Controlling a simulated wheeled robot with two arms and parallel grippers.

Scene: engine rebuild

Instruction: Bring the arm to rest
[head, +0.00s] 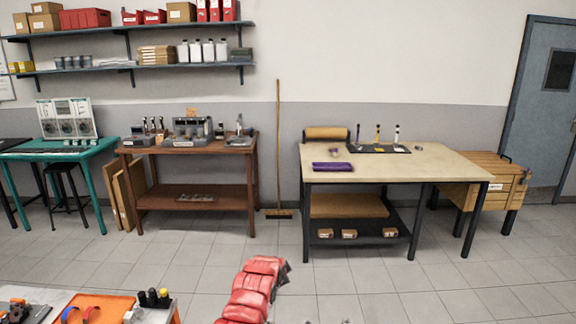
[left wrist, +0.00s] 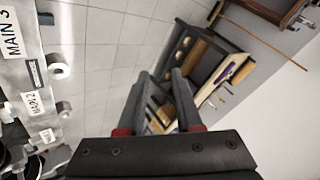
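My red arm (head: 252,288) reaches up into the bottom middle of the head view. A dark part shows at its end, over the floor and short of the workbench. In the left wrist view my left gripper (left wrist: 160,82) has its two dark fingers apart. The gap between them shows only the background, so it is empty. My right gripper is in neither view.
A pale-topped workbench (head: 440,168) carries a purple folded item (head: 332,167). A brown table (head: 190,146) with machines and a broom (head: 278,150) stand left of it. An orange tray (head: 98,308) lies bottom left. Labelled parts (left wrist: 36,102) are close on the left wrist view's left.

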